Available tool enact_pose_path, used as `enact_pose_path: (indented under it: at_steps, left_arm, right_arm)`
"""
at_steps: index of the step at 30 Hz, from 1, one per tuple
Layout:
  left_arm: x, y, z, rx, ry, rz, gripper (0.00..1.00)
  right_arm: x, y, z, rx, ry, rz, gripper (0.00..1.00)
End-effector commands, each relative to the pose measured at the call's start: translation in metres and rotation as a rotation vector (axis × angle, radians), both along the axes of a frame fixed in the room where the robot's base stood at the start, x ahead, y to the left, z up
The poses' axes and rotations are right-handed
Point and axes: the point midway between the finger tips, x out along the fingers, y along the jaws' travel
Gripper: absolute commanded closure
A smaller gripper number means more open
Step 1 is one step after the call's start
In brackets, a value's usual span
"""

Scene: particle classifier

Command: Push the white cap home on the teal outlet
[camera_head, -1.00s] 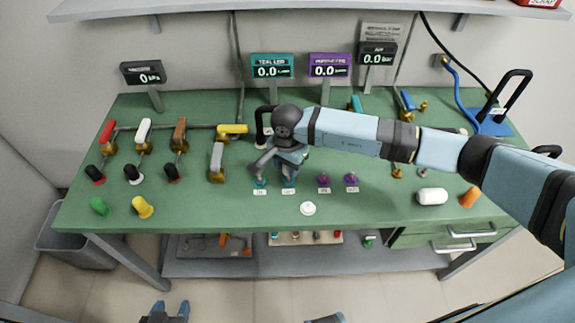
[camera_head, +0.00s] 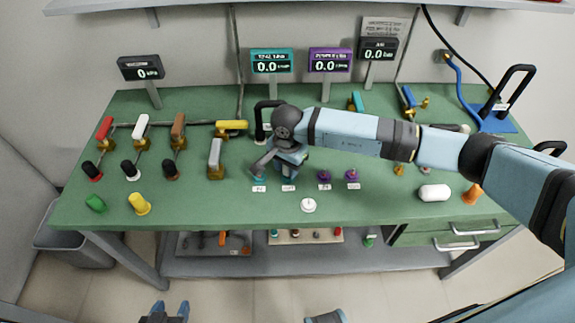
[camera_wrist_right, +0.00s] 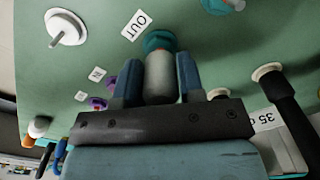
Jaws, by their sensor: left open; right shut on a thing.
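My right gripper (camera_head: 286,172) is over the teal ports near the middle of the green bench. In the right wrist view its two blue fingers (camera_wrist_right: 157,82) are shut on the white cap (camera_wrist_right: 160,80), a pale cylinder. The cap's far end meets the teal outlet (camera_wrist_right: 158,41), beside the OUT label; cap and outlet look in line. I cannot tell how far the cap is seated. In the head view the arm and fingers hide the cap. My left gripper (camera_head: 170,310) is open and empty at the bottom edge, in front of the bench.
A second teal port (camera_wrist_right: 222,5) is beside the outlet. Two purple ports (camera_head: 338,175) stand to the right. A white disc with a peg (camera_head: 308,205) is in front. Several valve handles (camera_head: 215,155) stand left; a white cylinder (camera_head: 434,193) lies right.

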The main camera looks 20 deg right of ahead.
Motion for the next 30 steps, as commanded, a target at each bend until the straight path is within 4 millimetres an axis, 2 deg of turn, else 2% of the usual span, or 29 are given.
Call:
enact_pose_path:
  at_steps: [19, 20, 23, 30]
  left_arm:
    - [0.0, 0.0, -0.018, 0.001, 0.002, 0.0, 0.48]
    - [0.0, 0.0, -0.017, 0.001, 0.003, 0.0, 0.48]
    - [-0.001, 0.0, -0.018, 0.001, 0.005, 0.0, 0.48]
    - [-0.001, 0.0, -0.019, 0.001, 0.005, 0.0, 0.48]
  right_arm:
    - [0.0, 0.0, -0.018, -0.001, 0.002, 0.0, 0.87]
    - [0.0, 0.0, -0.017, -0.001, 0.002, 0.0, 0.6]
    - [-0.001, 0.0, -0.017, -0.001, 0.002, 0.0, 0.37]
    - [0.0, 0.0, -0.017, -0.001, 0.001, 0.0, 0.35]
